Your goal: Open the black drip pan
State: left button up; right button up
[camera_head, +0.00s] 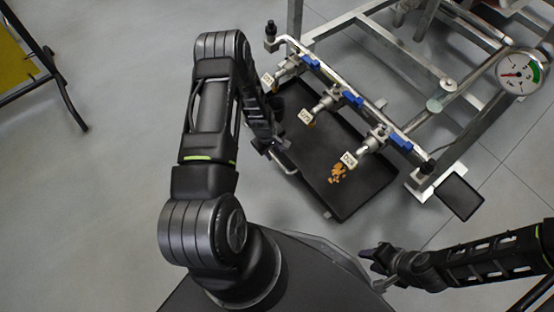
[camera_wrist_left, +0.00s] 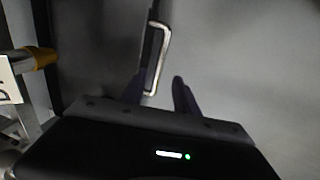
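The black drip pan (camera_head: 345,197) lies low under a row of valves, with its near part sticking out past the valve rail. A small pile of orange-brown bits (camera_head: 338,174) is in it. A metal bar handle (camera_head: 284,161) is on its left front side and shows in the left wrist view (camera_wrist_left: 165,60). My left gripper (camera_head: 272,146) is at this handle. In the left wrist view its fingers (camera_wrist_left: 160,85) are apart, with the handle's lower end showing between them; contact cannot be told. My right gripper (camera_head: 373,266) appears open and empty, apart from the pan.
Valves with tags (camera_head: 348,159) and blue handles (camera_head: 352,99) hang on the metal skid frame (camera_head: 330,75) above the pan. A pressure gauge (camera_head: 520,72) and a small black plate (camera_head: 459,197) are at right. The grey floor at left is clear up to a yellow-topped stand (camera_head: 14,60).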

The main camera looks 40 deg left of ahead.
aim_at(278, 161)
pick_arm(q)
jog(key=f+b, duration=0.1)
jog(key=f, duration=0.1)
jog(key=w+f+b, duration=0.1)
jog(key=f, duration=0.2)
jog(key=f+b, duration=0.1)
jog(key=f, duration=0.1)
jog(key=shift+w+d+f, duration=0.2)
jog(key=shift+d+f, duration=0.05)
jog(key=shift+f, duration=0.1)
jog(key=shift+c, duration=0.5)
grip_shut()
dwell(0.6)
